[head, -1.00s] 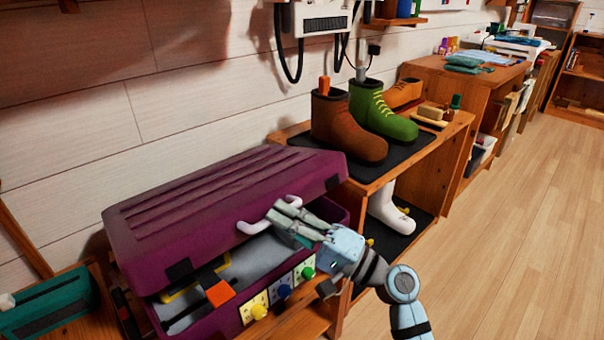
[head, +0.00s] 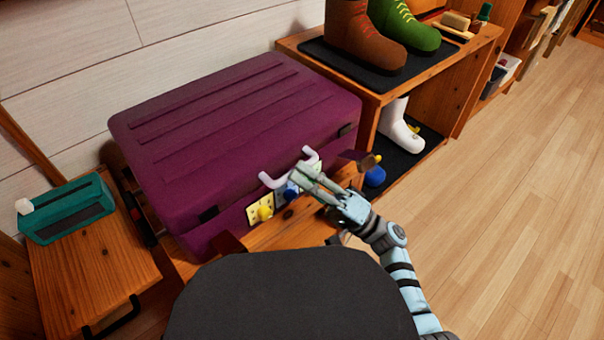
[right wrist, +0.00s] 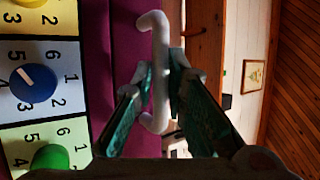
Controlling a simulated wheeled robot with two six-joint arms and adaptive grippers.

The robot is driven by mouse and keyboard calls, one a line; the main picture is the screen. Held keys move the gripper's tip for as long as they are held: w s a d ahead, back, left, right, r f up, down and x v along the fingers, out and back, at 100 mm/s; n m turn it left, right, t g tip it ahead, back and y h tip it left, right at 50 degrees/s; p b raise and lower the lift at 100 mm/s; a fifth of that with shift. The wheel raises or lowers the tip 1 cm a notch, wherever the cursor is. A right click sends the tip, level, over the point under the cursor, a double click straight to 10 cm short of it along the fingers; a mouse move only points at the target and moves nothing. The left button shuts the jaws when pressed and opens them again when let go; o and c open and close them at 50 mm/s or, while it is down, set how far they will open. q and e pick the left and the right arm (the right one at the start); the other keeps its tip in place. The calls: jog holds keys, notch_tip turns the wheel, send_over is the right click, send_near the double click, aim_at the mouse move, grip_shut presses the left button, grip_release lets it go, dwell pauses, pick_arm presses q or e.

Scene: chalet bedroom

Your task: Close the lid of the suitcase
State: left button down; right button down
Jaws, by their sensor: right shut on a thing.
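The purple suitcase (head: 225,130) stands on a wooden bench. Its ribbed lid lies down over the base, and I see no open gap along the front in the head view. The white lid handle (head: 272,181) sticks out at the front; it also shows in the right wrist view (right wrist: 159,45). My right gripper (head: 304,174) is shut on this handle, with one finger on each side of its bar in the right wrist view (right wrist: 162,85). The gripper hides part of the handle and front. My left gripper is not in view.
Number dials with yellow (head: 264,213), blue and green knobs sit on the suitcase front, just by the gripper. A shelf with brown (head: 352,40) and green boots stands close on the right. A teal box (head: 68,207) lies on the left. The floor at right is clear.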

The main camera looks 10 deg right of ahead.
jog(key=shift+f, duration=0.6)
jog(key=c, duration=1.6)
grip_release()
jog(key=shift+w, duration=0.1)
jog(key=shift+r, duration=0.15)
jog(key=v, duration=1.2)
